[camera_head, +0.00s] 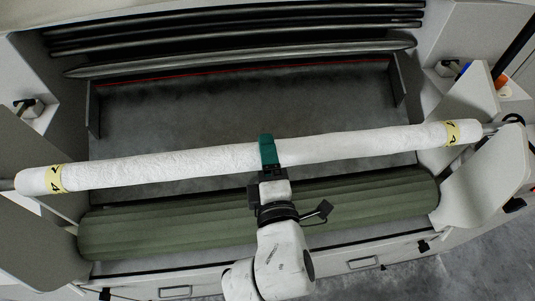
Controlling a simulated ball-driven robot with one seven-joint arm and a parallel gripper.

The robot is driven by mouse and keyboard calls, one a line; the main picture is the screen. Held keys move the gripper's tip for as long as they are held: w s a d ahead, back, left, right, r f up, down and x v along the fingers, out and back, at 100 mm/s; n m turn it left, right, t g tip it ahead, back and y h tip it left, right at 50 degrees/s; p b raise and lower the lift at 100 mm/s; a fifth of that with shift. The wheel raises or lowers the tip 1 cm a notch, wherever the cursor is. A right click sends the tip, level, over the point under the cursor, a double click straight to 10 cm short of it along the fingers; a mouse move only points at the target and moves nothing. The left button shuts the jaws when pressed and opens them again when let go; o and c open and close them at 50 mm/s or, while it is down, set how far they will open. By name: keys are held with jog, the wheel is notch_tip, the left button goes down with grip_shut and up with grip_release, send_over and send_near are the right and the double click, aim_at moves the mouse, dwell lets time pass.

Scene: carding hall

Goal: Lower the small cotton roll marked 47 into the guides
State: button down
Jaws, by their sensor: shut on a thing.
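A long white cotton roll (180,164) spans the view almost level, its right end a little higher in the picture. Yellow labels with dark marks wrap it near both ends; I read a 4 on the left label (55,179), the rest is unclear. A thin rod sticks out at each end. My gripper (268,152) is shut on the roll near its middle, with a green finger over the top. Pale side plates, perhaps the guides, stand at the right (470,190) and left (32,225). Whether the rod ends touch them, I cannot tell.
A green ribbed roller (150,232) lies below the roll in the picture. Behind is a dark flat bed (240,105) with several dark bars (240,50) above it. Small fittings sit on the left (28,106) and right (447,68) housings. Grey floor shows at bottom right.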

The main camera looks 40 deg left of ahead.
jog(key=shift+f+b, duration=0.8)
jog(key=shift+f, duration=0.25)
notch_tip(320, 180, down, 6)
jog(key=b, duration=0.5)
dwell(0.6)
jog(key=shift+f, duration=0.15)
jog(key=shift+f+b, duration=2.5)
jog(key=shift+f, duration=0.35)
jog(key=shift+f, duration=0.15)
jog(key=shift+f+b, duration=2.35)
jog(key=shift+f, duration=0.55)
